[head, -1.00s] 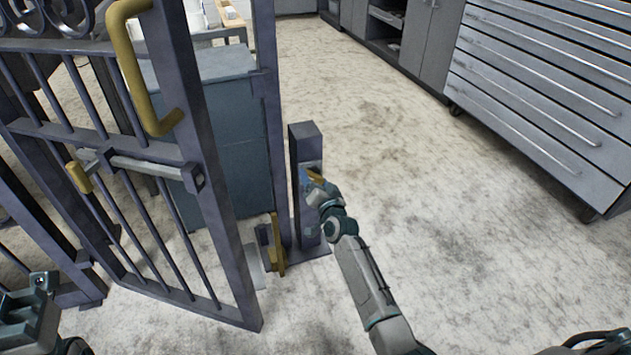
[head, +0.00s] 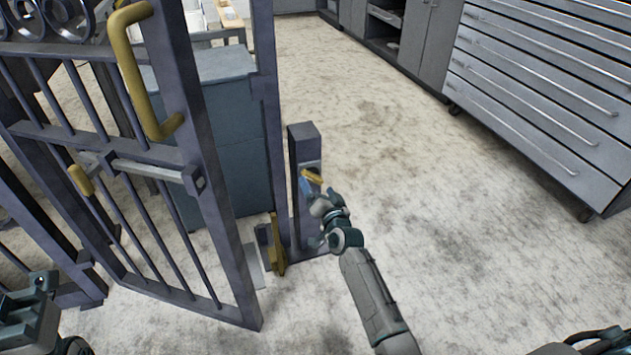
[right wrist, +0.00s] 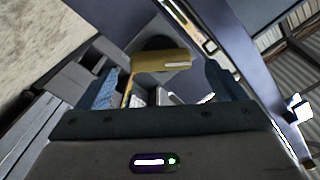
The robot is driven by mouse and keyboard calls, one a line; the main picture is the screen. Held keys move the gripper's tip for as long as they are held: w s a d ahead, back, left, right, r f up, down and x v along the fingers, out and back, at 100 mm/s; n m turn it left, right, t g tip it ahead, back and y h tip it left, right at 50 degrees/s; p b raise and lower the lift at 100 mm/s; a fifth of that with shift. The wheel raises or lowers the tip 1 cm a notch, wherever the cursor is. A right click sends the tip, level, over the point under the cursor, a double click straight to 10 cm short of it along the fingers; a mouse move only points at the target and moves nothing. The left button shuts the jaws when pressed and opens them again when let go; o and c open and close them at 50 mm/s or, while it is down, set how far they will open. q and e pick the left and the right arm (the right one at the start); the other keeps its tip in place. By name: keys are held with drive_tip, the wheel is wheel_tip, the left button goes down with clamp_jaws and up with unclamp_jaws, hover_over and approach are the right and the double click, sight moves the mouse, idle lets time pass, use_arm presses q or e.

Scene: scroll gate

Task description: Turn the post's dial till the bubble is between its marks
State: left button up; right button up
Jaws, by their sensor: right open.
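The short dark post (head: 305,145) stands right of the gate. Its yellow dial handle (head: 313,176) sticks out from the face near the top. My right gripper (head: 309,193) is at the post, just below and in front of the handle. In the right wrist view the yellow handle (right wrist: 160,61) lies across the space ahead of my open right gripper (right wrist: 162,88), with a finger on either side. I cannot tell whether the fingers touch it. The bubble and its marks cannot be made out. My left gripper (head: 32,305) is at the lower left, its fingers unclear.
The barred gate (head: 210,210) with a yellow pull handle (head: 122,60) fills the left. A yellow piece (head: 277,245) sits low beside the post. A teal cabinet (head: 225,120) stands behind the gate. Grey drawers (head: 540,100) stand right. The floor between is clear.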

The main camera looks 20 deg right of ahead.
drive_tip(key=s, duration=0.7)
drive_tip(key=shift+s+p, duration=0.2)
drive_tip(key=shift+p, duration=0.25)
drive_tip(key=shift+d, duration=0.1)
